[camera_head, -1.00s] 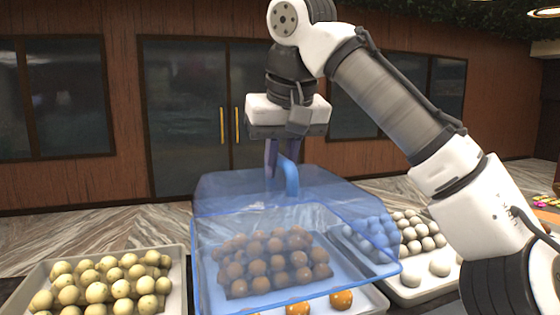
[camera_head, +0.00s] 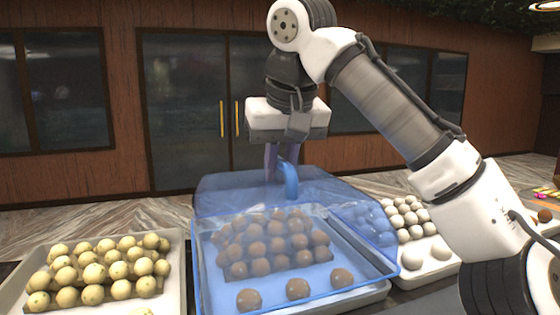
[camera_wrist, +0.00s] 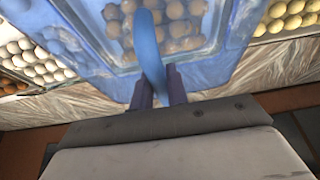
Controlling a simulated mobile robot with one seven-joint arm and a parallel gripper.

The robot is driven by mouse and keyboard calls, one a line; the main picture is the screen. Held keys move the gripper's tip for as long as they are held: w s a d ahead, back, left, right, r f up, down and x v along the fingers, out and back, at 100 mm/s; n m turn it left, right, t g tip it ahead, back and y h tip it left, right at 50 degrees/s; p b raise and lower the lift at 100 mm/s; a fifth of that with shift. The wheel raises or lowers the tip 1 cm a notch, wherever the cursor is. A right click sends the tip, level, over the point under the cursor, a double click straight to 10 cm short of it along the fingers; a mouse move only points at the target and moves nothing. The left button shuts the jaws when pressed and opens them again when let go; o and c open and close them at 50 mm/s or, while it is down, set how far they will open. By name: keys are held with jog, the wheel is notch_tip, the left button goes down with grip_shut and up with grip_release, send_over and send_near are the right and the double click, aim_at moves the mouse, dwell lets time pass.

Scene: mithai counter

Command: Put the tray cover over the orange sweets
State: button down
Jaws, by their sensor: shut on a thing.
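The tray cover (camera_head: 225,195) is a clear blue hood with a blue loop handle (camera_head: 289,180) on top. My gripper (camera_head: 278,170) is shut on this handle, with the hood hanging below it; the handle also shows between my fingers in the wrist view (camera_wrist: 150,60). The orange sweets (camera_head: 278,247) look brownish through the blue plastic, piled in the middle tray (camera_head: 372,294). The hood spans the pile and the front row of sweets. I cannot tell whether its lower rim touches the tray.
A tray of pale yellow sweets (camera_head: 100,268) stands to the left. A tray of white sweets (camera_head: 408,218) stands close on the right, partly seen through the hood. A dark door (camera_head: 190,115) and wooden wall lie behind the counter.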

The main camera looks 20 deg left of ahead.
aim_at(281, 187)
jog(key=shift+f+b, duration=1.45)
jog(key=shift+f, duration=0.95)
jog(key=c, duration=0.8)
grip_release()
jog(key=shift+r, duration=0.1)
notch_tip(281, 187, up, 5)
jog(key=p, duration=0.5)
jog(key=shift+p, duration=0.3)
jog(key=shift+r, duration=0.9)
